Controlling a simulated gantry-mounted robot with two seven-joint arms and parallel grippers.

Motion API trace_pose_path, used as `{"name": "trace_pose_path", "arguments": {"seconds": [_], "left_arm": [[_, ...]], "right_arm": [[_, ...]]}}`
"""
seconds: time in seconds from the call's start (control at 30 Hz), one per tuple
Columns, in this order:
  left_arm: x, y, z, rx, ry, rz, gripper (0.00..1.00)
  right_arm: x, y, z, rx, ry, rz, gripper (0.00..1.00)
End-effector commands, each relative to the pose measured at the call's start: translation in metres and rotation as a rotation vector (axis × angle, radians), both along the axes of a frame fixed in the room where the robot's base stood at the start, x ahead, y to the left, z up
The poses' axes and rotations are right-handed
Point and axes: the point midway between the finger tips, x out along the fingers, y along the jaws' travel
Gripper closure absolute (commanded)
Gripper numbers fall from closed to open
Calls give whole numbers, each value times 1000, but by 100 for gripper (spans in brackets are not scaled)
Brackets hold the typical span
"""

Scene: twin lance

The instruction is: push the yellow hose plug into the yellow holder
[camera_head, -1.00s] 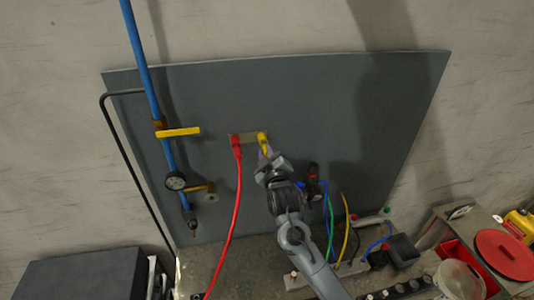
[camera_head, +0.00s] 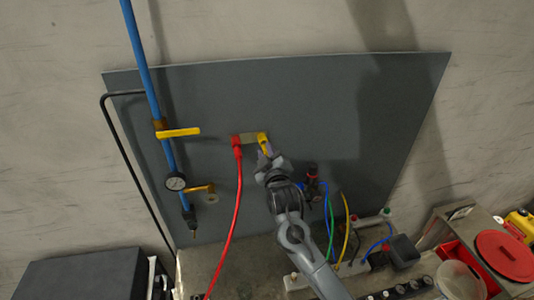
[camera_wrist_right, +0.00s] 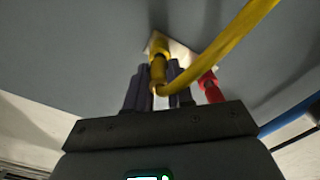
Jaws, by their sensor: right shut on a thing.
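The yellow hose plug (camera_wrist_right: 158,72) is between the fingers of my right gripper (camera_head: 266,152), which is shut on it at the grey panel. In the right wrist view the gripper (camera_wrist_right: 158,92) points at the panel, and a yellow hose (camera_wrist_right: 225,40) bends away from the plug. The plug's front end meets the yellow holder (camera_wrist_right: 160,42) on a small pale plate (camera_head: 250,139). I cannot tell how deep the plug sits in it. In the head view the yellow parts (camera_head: 262,138) show just above the fingertips. My left gripper is not in view.
A red plug (camera_head: 237,141) with a red hose (camera_head: 234,220) sits left of the yellow one. Hoses and a power strip lie low right. The panel's upper right (camera_head: 350,100) is clear.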

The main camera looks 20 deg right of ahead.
Motion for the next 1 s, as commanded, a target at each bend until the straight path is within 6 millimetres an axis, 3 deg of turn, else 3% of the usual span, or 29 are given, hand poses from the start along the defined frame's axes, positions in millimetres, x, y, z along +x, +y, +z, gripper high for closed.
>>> {"name": "trace_pose_path", "arguments": {"seconds": [0.17,0.2,0.23,0.47,0.67,1.0], "left_arm": [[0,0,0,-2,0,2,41],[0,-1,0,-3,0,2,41],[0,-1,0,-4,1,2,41],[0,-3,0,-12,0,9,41],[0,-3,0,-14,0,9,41],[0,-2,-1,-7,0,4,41]], "right_arm": [[0,0,0,0,-1,1,100],[0,0,0,0,-1,1,73],[0,0,0,0,-1,1,69],[0,0,0,0,0,0,66],[0,0,0,0,0,0,38],[-2,0,-1,0,0,0,38]]}}
